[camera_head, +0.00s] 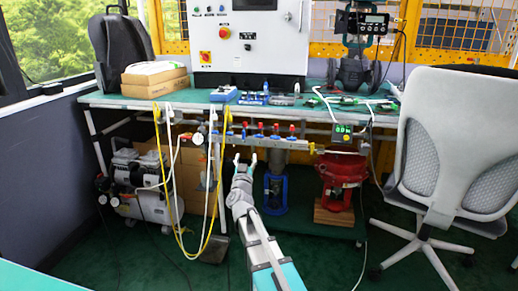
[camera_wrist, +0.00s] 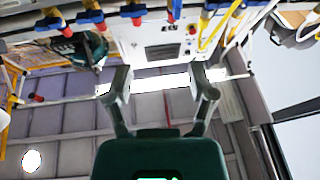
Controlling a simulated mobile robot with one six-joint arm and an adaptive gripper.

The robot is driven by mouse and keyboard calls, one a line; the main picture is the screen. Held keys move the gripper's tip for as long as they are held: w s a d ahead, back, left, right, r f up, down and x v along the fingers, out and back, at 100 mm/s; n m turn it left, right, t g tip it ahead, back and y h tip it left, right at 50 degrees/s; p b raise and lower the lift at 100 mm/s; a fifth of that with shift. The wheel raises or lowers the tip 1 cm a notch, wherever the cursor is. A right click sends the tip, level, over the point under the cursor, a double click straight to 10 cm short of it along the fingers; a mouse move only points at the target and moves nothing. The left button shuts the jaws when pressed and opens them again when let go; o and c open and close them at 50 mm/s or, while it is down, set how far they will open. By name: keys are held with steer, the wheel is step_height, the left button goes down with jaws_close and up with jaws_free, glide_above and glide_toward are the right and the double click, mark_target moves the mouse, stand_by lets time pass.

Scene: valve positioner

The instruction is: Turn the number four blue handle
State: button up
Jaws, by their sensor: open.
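A row of several small blue handles (camera_head: 260,129) with red parts sits on a pipe manifold (camera_head: 250,141) under the front edge of the bench. The same handles show along the top of the wrist view, with one blue handle (camera_wrist: 133,10) near the middle. No number is readable on them, so I cannot tell which is number four. My gripper (camera_head: 245,159) is just below the manifold, below the left half of the row. Its two fingers (camera_wrist: 162,82) are spread apart with nothing between them, and it looks apart from the handles.
Yellow and white hoses (camera_head: 212,205) hang left of my gripper. A blue valve body (camera_head: 275,188) and a red one (camera_head: 339,180) stand under the green bench (camera_head: 200,97). A grey chair (camera_head: 455,150) is on the right. An air compressor (camera_head: 140,185) is at left.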

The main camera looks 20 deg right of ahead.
mark_target(258, 137)
steer(key=d+f+m+h+b, duration=0.2)
steer(key=h, duration=0.1)
steer(key=shift+s+f+g, duration=0.1)
steer(key=shift+s+g, duration=0.2)
steer(key=shift+g, duration=0.1)
steer(key=shift+w+d, duration=0.1)
steer(key=p+x, duration=0.5)
steer(key=x, duration=0.8)
steer(key=shift+w+d, duration=0.1)
steer(key=shift+w, duration=0.15)
steer(key=shift+c, duration=0.2)
steer(key=c, duration=0.8)
steer(key=shift+m+g+h+p, duration=0.25)
steer(key=shift+m+g+h, duration=0.4)
steer(key=shift+m, duration=1)
steer(key=shift+m+g+h+p, duration=0.2)
steer(key=shift+m+g+h, duration=0.45)
steer(key=shift+m, duration=1)
steer(key=shift+c, duration=0.2)
